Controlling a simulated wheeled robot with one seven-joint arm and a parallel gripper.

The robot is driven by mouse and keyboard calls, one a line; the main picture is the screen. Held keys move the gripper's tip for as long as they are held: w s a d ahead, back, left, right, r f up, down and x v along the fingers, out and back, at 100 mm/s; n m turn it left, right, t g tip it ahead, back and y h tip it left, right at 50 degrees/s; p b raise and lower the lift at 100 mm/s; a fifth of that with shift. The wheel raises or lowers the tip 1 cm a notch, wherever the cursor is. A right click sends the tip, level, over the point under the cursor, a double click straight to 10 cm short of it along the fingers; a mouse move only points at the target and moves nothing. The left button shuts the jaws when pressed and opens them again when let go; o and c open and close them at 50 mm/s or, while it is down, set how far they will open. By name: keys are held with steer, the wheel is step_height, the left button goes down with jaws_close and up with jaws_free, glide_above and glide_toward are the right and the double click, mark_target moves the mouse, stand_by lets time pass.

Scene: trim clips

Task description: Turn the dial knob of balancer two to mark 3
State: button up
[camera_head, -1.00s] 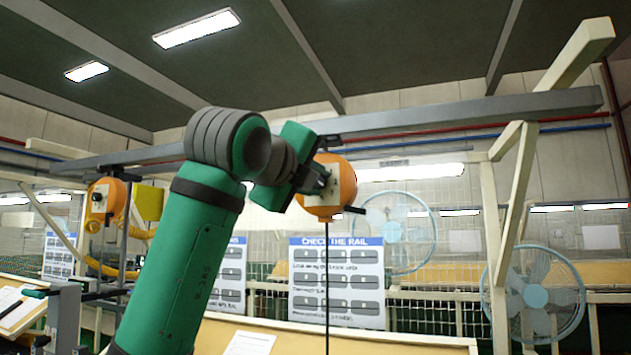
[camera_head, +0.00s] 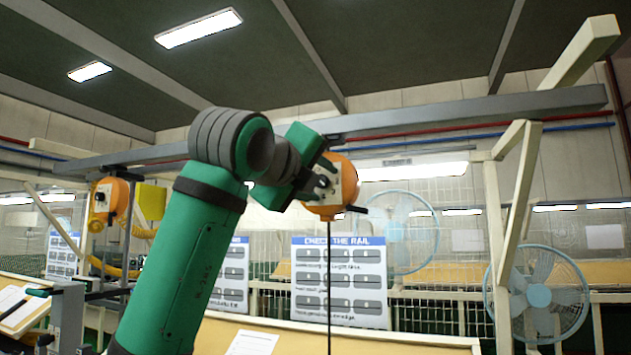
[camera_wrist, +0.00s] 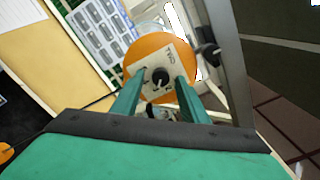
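An orange round balancer (camera_head: 345,197) hangs from the grey rail, with a pale square plate on its face. In the wrist view this balancer (camera_wrist: 150,46) fills the upper middle. Its plate carries a black dial knob (camera_wrist: 160,77) with a lighter pointer line; the marks and label are too small to read surely. My gripper (camera_head: 326,178) is right in front of the plate. In the wrist view my gripper (camera_wrist: 164,83) is open, with one green finger on each side of the knob and gaps between. I cannot tell how deep the fingertips reach.
The grey rail (camera_head: 460,112) runs just above and beside my gripper. Another orange balancer (camera_head: 108,198) hangs at the left with a yellow coiled hose. A "CHECK THE RAIL" board (camera_head: 340,282) and blue fans (camera_head: 538,294) stand behind. A dark cable hangs below the nearer balancer.

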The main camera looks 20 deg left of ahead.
steer(key=shift+s, duration=0.1)
steer(key=s, duration=1)
steer(key=shift+s+a, duration=0.25)
steer(key=shift+a, duration=0.05)
steer(key=shift+d, duration=0.2)
